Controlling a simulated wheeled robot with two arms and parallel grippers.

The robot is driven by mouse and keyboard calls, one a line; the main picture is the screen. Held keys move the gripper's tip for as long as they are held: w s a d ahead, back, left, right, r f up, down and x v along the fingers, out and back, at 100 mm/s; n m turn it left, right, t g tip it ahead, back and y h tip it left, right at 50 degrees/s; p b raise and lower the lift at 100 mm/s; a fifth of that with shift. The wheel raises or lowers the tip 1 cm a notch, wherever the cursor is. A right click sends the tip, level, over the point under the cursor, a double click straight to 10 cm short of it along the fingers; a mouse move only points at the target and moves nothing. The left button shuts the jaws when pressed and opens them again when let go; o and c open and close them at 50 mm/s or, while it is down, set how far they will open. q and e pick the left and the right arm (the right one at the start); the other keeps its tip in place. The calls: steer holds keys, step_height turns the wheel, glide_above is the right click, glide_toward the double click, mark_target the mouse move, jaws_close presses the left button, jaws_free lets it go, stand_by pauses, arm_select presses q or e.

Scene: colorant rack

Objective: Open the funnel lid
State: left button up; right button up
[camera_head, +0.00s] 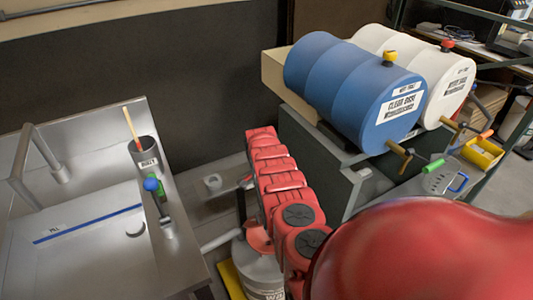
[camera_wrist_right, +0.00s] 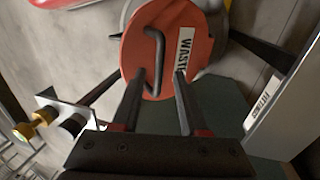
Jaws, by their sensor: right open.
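The funnel lid (camera_wrist_right: 136,40) is a round red disc with a "WASTE" label. It fills the upper middle of the right wrist view and looks closed. Its bent dark handle (camera_wrist_right: 159,42) stands out from the lid. My right gripper (camera_wrist_right: 161,76) is open, its two fingers reaching over the lid's near edge. The handle's near end lies between the fingertips; I cannot tell whether they touch it. In the head view the red funnel (camera_head: 259,238) sits on a grey waste drum (camera_head: 258,272), partly hidden by my red right arm. My left gripper is not in view.
A blue drum (camera_head: 340,90) and a white drum (camera_head: 445,85) lie on a rack at right. A steel bench (camera_head: 180,215) with a brush cup (camera_head: 146,158) stands at left. A brass-coloured tap (camera_wrist_right: 30,128) is near the gripper's left side.

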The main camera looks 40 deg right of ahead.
steer(key=shift+r, duration=0.15)
steer(key=b+v, duration=0.1)
steer(key=v, duration=1)
steer(key=shift+r, duration=0.4)
